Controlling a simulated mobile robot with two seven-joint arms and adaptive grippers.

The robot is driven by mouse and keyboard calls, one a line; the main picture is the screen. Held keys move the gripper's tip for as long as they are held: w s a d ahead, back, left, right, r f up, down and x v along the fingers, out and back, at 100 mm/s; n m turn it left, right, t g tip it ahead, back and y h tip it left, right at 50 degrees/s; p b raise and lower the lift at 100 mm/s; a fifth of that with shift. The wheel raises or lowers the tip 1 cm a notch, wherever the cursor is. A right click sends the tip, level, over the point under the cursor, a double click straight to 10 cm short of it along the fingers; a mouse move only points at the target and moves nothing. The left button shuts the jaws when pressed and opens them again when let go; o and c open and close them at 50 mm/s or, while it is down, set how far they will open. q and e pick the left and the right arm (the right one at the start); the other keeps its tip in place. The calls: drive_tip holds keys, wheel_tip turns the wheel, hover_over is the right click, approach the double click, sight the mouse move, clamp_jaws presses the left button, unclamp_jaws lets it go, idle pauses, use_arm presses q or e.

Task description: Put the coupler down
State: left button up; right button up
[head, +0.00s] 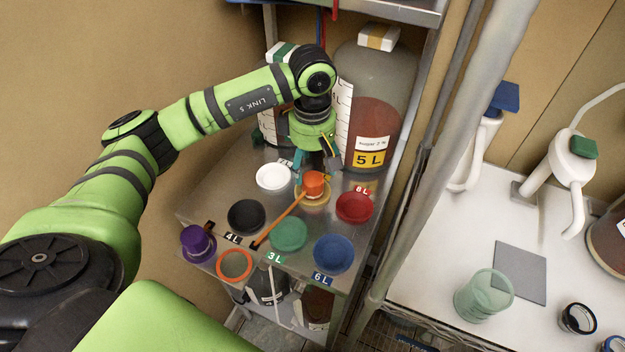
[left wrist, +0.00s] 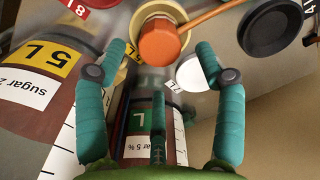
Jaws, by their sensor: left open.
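The orange coupler (head: 314,182) stands on a tan round piece (head: 313,198) on the metal shelf, among several coloured round pieces. A thin orange rod (head: 280,220) runs from beside it toward the front left. My left gripper (head: 318,163) is just above and behind the coupler, with its teal fingers spread. In the left wrist view the coupler (left wrist: 159,42) shows beyond the open fingers, and nothing is held between them. The wrist view does not settle whether a finger touches it. My right gripper is not in view.
White (head: 273,177), black (head: 246,217), green (head: 289,233), blue (head: 334,253) and red (head: 355,207) round pieces sit close around on the shelf. A large 5 L vessel (head: 376,115) stands behind. A purple piece (head: 198,243) and an orange ring (head: 235,265) are at the front left.

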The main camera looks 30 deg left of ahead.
sight(313, 178)
use_arm(q)
wheel_tip(313, 178, up, 7)
drive_tip(key=b, duration=0.1)
drive_tip(key=shift+f+b, duration=0.15)
drive_tip(key=shift+b, duration=0.2)
